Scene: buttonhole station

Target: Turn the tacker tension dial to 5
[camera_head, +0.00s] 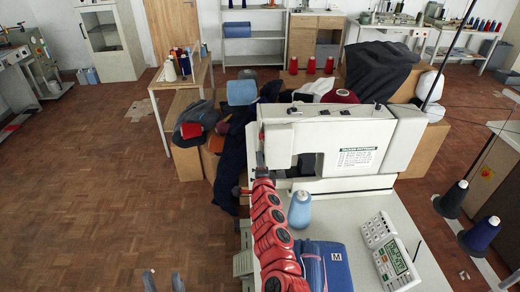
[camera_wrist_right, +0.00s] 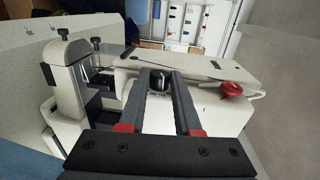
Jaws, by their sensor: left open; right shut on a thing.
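The tacker (camera_head: 285,145) is a white sewing machine on a pale table. Its tension dial (camera_wrist_right: 160,80) is a small black knob on a white face in the right wrist view. My right gripper (camera_wrist_right: 161,74) is shut on the dial, one finger on each side of it. In the head view my red right arm reaches to the tacker's left end, and the dial is not visible there. My left gripper (camera_head: 163,281) is open and empty at the bottom edge, over the floor.
A red knob (camera_wrist_right: 230,90) sits right of the dial on the tacker. Dark cones (camera_head: 480,236) are at right. The floor at left is clear.

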